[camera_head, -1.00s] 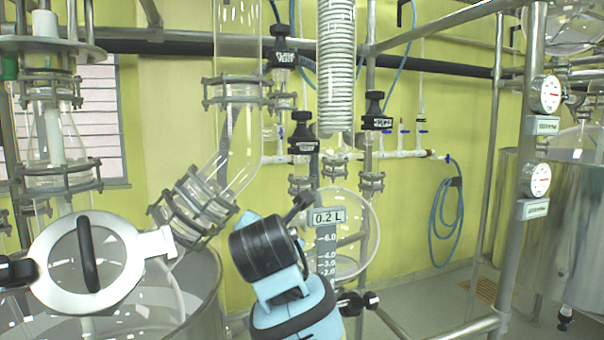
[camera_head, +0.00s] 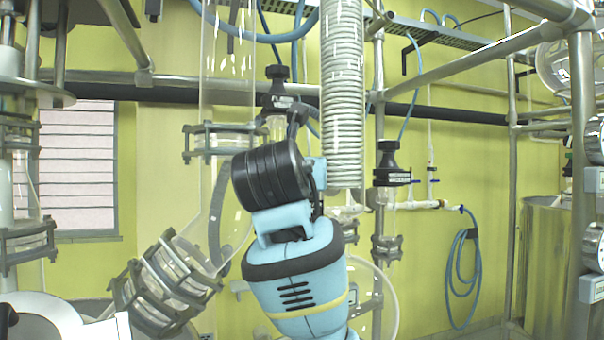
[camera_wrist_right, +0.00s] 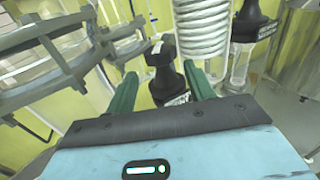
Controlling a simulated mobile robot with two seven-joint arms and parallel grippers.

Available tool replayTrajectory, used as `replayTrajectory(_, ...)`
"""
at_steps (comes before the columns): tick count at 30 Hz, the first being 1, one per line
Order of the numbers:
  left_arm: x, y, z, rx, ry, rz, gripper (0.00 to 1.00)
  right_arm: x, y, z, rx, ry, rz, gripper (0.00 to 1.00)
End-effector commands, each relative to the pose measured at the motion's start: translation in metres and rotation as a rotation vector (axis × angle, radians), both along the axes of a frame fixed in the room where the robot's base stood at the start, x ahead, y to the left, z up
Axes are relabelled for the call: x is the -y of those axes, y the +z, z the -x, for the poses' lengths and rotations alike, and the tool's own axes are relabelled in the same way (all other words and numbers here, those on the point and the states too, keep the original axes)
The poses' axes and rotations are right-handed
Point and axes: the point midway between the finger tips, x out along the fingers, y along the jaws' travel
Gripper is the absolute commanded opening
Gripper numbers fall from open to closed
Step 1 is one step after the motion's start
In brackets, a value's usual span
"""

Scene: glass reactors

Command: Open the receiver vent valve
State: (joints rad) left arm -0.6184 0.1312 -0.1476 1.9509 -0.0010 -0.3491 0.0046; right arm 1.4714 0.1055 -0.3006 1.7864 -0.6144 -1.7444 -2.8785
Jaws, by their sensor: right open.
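Black-topped valves with small labels stand by the glass coil. I cannot read which one is the receiver vent valve. In the head view one valve (camera_head: 278,88) is upper left of the coil and another (camera_head: 390,165) is to its right. My right arm hides the area between and below them. In the right wrist view a black valve knob (camera_wrist_right: 163,82) lies between the green fingers of my right gripper (camera_wrist_right: 160,69). The fingers are apart, and I see no clear contact. Another black valve (camera_wrist_right: 250,25) is to the right. My left gripper is not in view.
The steel-white coil (camera_head: 342,90) hangs just beside my right wrist. A glass column with a metal clamp (camera_head: 222,140) and a slanted clamped joint (camera_head: 165,285) are on the left. Steel frame pipes (camera_head: 450,50) cross on the right. A blue hose (camera_head: 465,270) hangs on the yellow wall.

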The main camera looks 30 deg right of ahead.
Motion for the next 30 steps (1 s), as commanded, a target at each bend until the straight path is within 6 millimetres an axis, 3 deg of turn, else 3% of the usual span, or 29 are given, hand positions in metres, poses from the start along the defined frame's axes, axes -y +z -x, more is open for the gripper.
replayTrajectory(15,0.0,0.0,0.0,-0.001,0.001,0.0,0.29,0.042,-0.001,-0.052,-0.001,-0.001,-0.003,0.53)
replayTrajectory(26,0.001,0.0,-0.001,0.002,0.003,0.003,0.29,0.046,0.0,-0.056,0.0,0.0,-0.002,0.53)
replayTrajectory(30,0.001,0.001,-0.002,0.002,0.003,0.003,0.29,0.046,0.0,-0.056,0.0,0.0,-0.002,0.37)
